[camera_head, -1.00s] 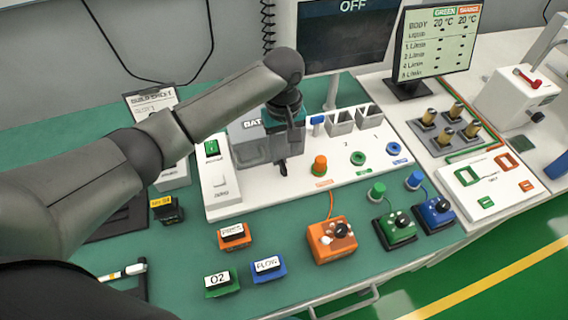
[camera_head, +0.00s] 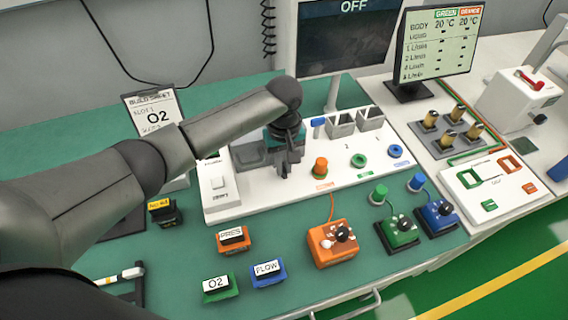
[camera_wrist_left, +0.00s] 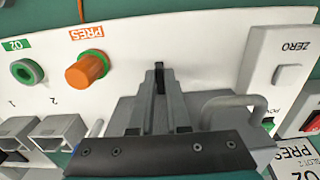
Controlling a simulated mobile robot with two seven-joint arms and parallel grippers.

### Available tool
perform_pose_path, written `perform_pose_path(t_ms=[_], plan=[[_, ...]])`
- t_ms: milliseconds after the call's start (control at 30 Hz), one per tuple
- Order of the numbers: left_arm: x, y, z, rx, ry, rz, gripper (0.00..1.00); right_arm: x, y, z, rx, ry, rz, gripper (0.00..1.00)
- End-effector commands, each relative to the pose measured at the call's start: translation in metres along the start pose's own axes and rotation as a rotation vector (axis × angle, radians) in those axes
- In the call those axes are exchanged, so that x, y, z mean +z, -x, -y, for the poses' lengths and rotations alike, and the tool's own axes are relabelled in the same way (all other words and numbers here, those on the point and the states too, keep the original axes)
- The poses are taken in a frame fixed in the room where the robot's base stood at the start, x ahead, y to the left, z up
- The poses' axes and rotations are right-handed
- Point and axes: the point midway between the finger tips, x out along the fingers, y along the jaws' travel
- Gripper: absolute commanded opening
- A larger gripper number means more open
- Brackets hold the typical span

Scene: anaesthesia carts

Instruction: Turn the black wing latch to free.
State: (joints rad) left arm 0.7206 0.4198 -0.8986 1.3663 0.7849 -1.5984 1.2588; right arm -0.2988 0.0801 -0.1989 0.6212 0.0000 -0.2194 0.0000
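The black wing latch (camera_wrist_left: 160,78) shows as a narrow dark piece in the left wrist view, on a white panel. My left gripper (camera_wrist_left: 160,90) has its two grey fingers close together, one on each side of the latch, and appears shut on it. In the head view my left gripper (camera_head: 285,168) points down over the white panel. It hides most of the latch and part of the grey housing there. My right gripper is not in view.
A grey handle (camera_wrist_left: 235,107) stands close beside my fingers. An orange PRES knob (camera_wrist_left: 88,70) and a green O2 ring (camera_wrist_left: 27,72) lie to the left. The white panel (camera_head: 330,170) carries grey holders (camera_head: 340,125). Several coloured modules stand in front, including an orange one (camera_head: 332,242).

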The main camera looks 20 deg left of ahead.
Motion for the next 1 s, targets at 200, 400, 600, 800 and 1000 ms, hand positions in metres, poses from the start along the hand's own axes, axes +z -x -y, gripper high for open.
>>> perform_pose_path(t_ms=[200, 400, 600, 800, 1000], plan=[[0.000, 0.000, 0.000, -0.001, 0.000, 0.000, 0.00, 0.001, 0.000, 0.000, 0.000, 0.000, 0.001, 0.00], [0.000, 0.000, 0.000, -0.001, 0.000, 0.000, 0.00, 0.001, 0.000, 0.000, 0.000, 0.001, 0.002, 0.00], [0.000, 0.001, 0.001, -0.002, -0.004, 0.000, 0.00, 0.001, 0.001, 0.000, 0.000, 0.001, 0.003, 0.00], [0.000, 0.003, 0.001, -0.002, -0.048, 0.003, 0.00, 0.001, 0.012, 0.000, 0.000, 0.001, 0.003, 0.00], [0.001, 0.005, 0.002, -0.004, -0.167, 0.005, 0.00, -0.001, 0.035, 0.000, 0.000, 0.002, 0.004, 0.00]])
